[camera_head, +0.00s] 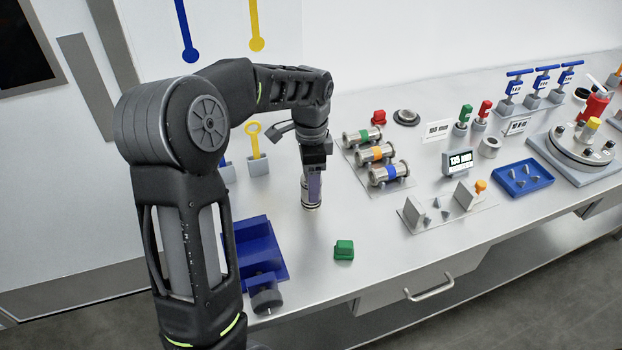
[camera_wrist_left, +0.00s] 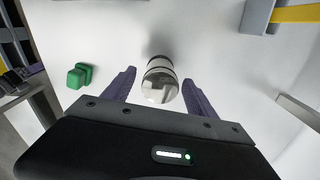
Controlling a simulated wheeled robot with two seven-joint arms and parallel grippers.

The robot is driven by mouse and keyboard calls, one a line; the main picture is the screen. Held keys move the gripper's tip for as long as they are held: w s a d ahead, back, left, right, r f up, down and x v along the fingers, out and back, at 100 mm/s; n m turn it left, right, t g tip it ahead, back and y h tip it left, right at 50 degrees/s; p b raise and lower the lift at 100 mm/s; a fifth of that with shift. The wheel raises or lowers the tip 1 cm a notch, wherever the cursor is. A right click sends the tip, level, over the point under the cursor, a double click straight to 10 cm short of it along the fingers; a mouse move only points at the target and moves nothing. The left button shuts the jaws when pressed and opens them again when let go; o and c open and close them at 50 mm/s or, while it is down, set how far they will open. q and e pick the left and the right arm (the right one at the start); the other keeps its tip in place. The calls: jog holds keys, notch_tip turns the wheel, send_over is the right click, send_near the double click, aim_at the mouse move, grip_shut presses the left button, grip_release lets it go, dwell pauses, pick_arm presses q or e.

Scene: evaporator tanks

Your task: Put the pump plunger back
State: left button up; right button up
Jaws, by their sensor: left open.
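A short metal cylinder with dark rings, which looks like the pump plunger (camera_wrist_left: 160,80), stands between the fingers of my left gripper (camera_wrist_left: 160,92) in the left wrist view. In the head view my left gripper (camera_head: 313,180) points straight down over the bench, and only the lower end of the cylinder (camera_head: 311,206) shows under the fingers. The fingers are open, one on each side, with a gap to the cylinder in the wrist view. I cannot tell which opening the plunger belongs to. My right gripper is not in view.
A green block (camera_head: 344,250) and a blue holder (camera_head: 262,250) are near the front. A rack of banded metal cylinders (camera_head: 384,156) is behind the gripper to the right. A small bracket plate (camera_head: 450,212) and a blue tray (camera_head: 522,178) stand farther right. Bare bench surrounds the cylinder.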

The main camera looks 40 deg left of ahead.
pick_arm(q)
notch_tip(320, 180, up, 12)
jog(key=shift+p, duration=0.3)
dwell(0.9)
